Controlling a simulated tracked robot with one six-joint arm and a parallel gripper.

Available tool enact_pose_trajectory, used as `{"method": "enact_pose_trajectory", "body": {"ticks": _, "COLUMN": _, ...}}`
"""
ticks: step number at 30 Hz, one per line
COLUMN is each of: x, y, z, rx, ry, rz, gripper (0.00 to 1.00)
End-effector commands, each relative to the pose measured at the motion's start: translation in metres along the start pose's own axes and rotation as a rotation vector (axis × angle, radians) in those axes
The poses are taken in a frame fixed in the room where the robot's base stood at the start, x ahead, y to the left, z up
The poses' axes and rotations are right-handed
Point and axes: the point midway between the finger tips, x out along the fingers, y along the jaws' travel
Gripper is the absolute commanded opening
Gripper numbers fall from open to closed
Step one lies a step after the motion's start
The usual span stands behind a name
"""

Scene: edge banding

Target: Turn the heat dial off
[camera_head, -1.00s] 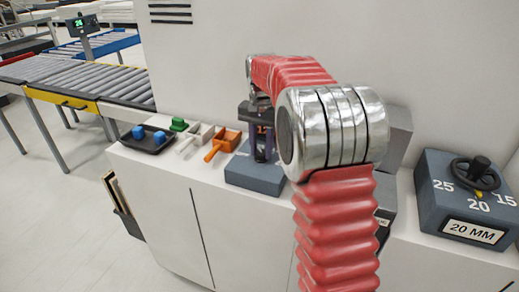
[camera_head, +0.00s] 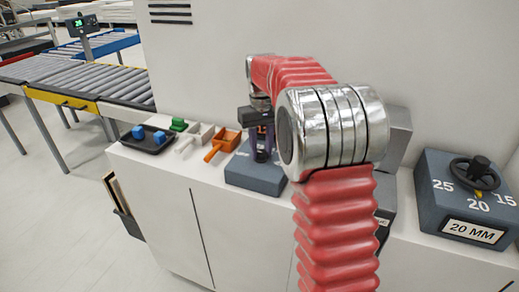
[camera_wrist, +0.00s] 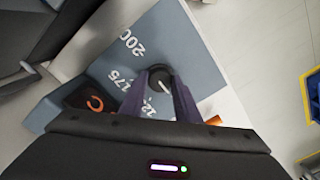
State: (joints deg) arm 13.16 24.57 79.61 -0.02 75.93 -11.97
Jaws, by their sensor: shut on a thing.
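The heat dial is a dark round knob (camera_wrist: 160,78) with a white pointer mark, on a blue-grey box (camera_wrist: 105,62). White numbers such as 200 and 175 are printed around it; another number is partly covered by my gripper. The box also shows on the counter in the head view (camera_head: 256,180). My gripper (camera_wrist: 159,90) points down at the box, its two purple fingers shut on the knob from both sides. In the head view my gripper (camera_head: 262,150) hides the knob. I cannot read which label the pointer meets.
Left of the box are an orange scoop-like holder (camera_head: 226,138), a white one (camera_head: 186,143), a green block (camera_head: 179,124) and a black tray (camera_head: 144,147) with blue cubes. A 20 MM dial box (camera_head: 450,208) stands at the right. A wall rises behind.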

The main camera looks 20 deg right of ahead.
Motion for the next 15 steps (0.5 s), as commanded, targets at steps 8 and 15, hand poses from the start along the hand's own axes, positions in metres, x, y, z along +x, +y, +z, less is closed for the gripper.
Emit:
{"method": "enact_pose_trajectory", "body": {"ticks": 8, "x": -0.0023, "y": 0.0007, "z": -0.003, "rx": -0.033, "ry": 0.012, "rz": 0.003, "gripper": 0.07}}
{"method": "enact_pose_trajectory", "body": {"ticks": 15, "x": -0.0024, "y": 0.0006, "z": -0.0031, "rx": -0.033, "ry": 0.012, "rz": 0.003, "gripper": 0.07}}
